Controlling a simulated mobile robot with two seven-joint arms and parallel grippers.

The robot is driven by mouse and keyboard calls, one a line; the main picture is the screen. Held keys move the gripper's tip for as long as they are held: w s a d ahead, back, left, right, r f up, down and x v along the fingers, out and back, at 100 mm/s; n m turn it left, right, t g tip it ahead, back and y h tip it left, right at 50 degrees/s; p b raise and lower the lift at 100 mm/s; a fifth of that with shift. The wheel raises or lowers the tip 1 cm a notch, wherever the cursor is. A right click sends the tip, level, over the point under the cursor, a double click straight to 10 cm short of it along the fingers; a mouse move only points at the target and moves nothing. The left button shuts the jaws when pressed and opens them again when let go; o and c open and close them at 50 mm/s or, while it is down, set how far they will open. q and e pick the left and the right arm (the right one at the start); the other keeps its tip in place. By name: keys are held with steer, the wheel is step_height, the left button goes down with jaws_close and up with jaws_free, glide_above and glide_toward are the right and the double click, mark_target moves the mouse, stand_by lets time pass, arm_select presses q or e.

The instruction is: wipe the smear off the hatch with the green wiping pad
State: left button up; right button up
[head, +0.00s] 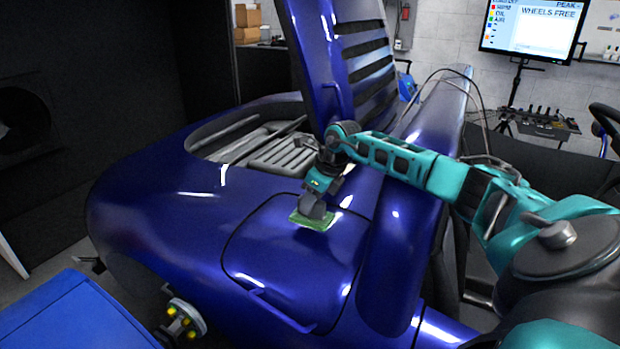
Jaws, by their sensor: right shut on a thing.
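The hatch (275,255) is a dark blue rounded panel with a dark outline on the vehicle's sloping body. My right gripper (312,208) comes in from the right and points down over the hatch's upper part. It is shut on the green wiping pad (308,222), which lies flat at or just above the hatch surface; I cannot tell whether they touch. I cannot make out the smear; bright reflections show on the blue paint, and the pad and gripper hide part of the panel. My left gripper is not in view.
A raised blue lid (318,60) stands open behind the gripper, above an engine bay (260,145). A ridge-like bar (275,303) crosses the hatch's lower part. A blue cabinet top (75,315) is at the lower left. A monitor (530,28) stands at the back right.

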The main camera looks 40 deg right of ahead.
step_height(320, 180, up, 3)
steer(key=shift+d+f+p, duration=0.1)
steer(key=shift+p, duration=0.6)
steer(key=shift+r, duration=0.9)
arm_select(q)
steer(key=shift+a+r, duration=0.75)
arm_select(e)
steer(key=shift+r, duration=0.1)
